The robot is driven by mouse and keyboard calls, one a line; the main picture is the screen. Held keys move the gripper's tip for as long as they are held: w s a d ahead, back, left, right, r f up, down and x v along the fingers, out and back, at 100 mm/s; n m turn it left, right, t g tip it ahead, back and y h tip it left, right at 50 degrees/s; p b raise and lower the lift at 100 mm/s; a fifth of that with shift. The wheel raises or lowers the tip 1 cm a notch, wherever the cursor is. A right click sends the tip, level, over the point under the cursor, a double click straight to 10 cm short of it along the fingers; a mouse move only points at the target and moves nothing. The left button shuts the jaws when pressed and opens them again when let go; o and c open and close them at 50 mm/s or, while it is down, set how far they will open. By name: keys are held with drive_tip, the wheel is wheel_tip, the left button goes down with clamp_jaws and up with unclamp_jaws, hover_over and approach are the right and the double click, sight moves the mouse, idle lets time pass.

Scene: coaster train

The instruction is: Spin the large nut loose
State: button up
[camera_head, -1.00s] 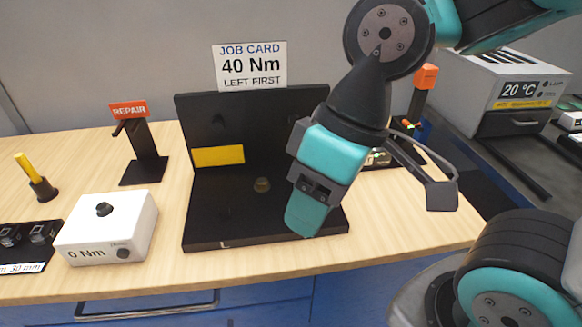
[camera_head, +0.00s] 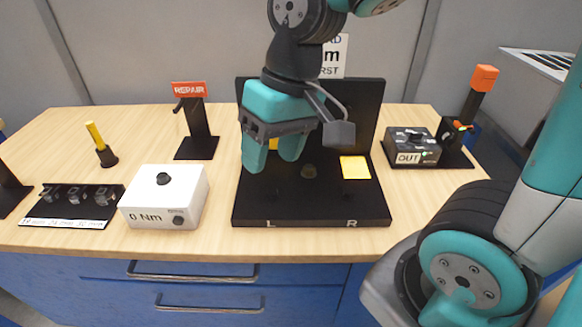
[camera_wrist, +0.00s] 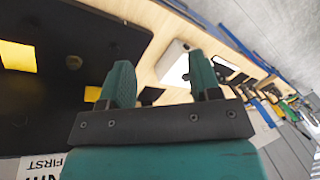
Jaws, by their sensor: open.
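A small round brownish knob (camera_head: 309,171) sits in the middle of the black L-shaped fixture (camera_head: 265,211), between its L and R marks. It may be the large nut, but it is too small to be sure. It also shows at the left of the wrist view (camera_wrist: 73,62). My gripper (camera_head: 272,156) is open and empty above the left side of the fixture, left of the knob and apart from it.
A yellow plate (camera_head: 355,167) is on the fixture's right; another is mostly behind my fingers. Left stand a white 0 Nm box (camera_head: 163,207), a REPAIR stand (camera_head: 199,135), a yellow-handled tool (camera_head: 96,136) and a socket tray (camera_head: 72,202). A black OUT box (camera_head: 411,146) stands right.

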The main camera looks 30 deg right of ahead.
drive_tip(key=w+d+f+m+h+p, duration=0.1)
drive_tip(key=w+d+m+h, duration=0.1)
drive_tip(key=w+d+m, duration=0.65)
drive_tip(key=m+h, duration=0.1)
drive_tip(key=m, duration=0.5)
hover_over(309, 168)
wheel_tip(309, 168, down, 4)
drive_tip(key=shift+g, duration=0.3)
wheel_tip(309, 168, down, 15)
drive_tip(key=p, duration=0.2)
drive_tip(key=shift+f+p, duration=0.15)
drive_tip(key=shift+p, duration=0.2)
drive_tip(key=shift+f, duration=0.7)
drive_tip(key=c, duration=0.9)
